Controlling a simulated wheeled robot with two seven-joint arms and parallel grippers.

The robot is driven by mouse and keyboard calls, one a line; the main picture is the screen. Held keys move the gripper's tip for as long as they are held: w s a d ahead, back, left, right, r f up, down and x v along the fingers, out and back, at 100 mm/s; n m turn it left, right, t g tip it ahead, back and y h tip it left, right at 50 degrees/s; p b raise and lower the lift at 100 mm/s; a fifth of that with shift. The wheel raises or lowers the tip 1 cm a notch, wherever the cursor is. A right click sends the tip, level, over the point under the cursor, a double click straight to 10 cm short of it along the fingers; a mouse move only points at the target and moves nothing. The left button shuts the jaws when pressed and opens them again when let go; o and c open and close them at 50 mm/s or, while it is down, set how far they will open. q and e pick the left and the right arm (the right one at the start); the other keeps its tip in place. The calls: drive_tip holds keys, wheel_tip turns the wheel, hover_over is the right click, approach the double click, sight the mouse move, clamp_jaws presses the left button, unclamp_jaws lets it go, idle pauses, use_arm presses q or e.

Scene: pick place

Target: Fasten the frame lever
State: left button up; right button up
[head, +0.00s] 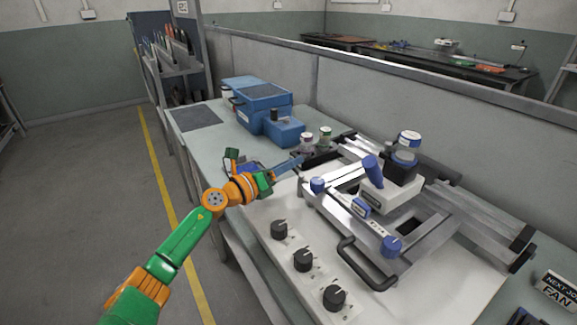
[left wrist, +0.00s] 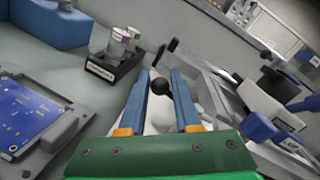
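My left gripper (head: 293,163) reaches in over the left edge of the metal frame fixture (head: 420,245). In the left wrist view its two blue fingers (left wrist: 160,75) are apart. A black ball knob (left wrist: 158,87), which looks like the end of the frame lever, shows between the fingers. I cannot tell whether either finger touches it. The lever's shaft is not clear, and I cannot pick out the knob in the head view. The fixture's rails also show in the left wrist view (left wrist: 210,88). My right gripper is not in view.
Blue clamp knobs (head: 392,246) and a black handle (head: 362,268) stand on the fixture. Several black dials (head: 303,260) line the panel's front. Small jars (left wrist: 122,42) in a black holder and a blue circuit board (left wrist: 30,108) lie left of my gripper. A blue machine (head: 262,104) stands behind.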

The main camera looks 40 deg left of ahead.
use_arm(q)
drive_tip(key=o, duration=0.3)
drive_tip(key=shift+f, duration=0.25)
drive_tip(key=shift+w+d, duration=0.1)
drive_tip(key=shift+r, duration=0.1)
drive_tip(key=v, duration=0.6)
drive_tip(key=shift+b, duration=0.4)
drive_tip(key=shift+s, duration=0.55)
